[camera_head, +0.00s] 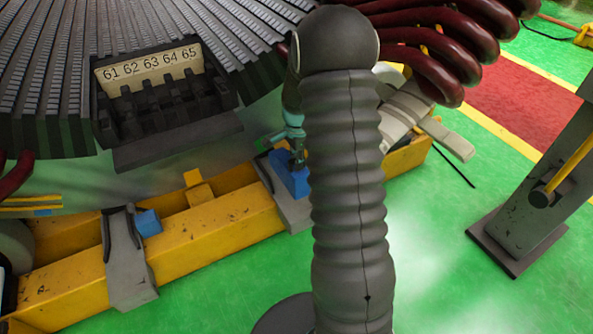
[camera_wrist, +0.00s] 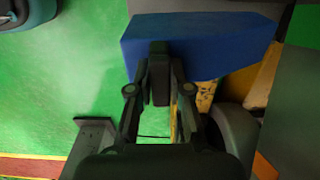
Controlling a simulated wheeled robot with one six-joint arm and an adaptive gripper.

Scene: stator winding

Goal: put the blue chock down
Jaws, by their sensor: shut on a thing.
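The blue chock (camera_head: 292,183) is in my gripper (camera_head: 297,158), at the right part of the yellow beam and over a grey bracket there. My arm hides part of this area, and I cannot tell whether the chock touches the surface below. In the wrist view the blue chock (camera_wrist: 205,42) fills the upper middle, its tapered end to the right. My gripper (camera_wrist: 160,72) is shut on it, with a dark finger pad against its near face. A second blue chock (camera_head: 148,222) sits on the beam at the left, beside another grey bracket.
The yellow beam (camera_head: 225,235) runs under the big grey stator (camera_head: 45,75). A yellow block (camera_head: 198,188) stands on the beam between the chocks. Dark red coils (camera_head: 440,75) hang at the upper right. A grey post (camera_head: 540,190) stands at the right. Green floor (camera_head: 450,290) is clear in front.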

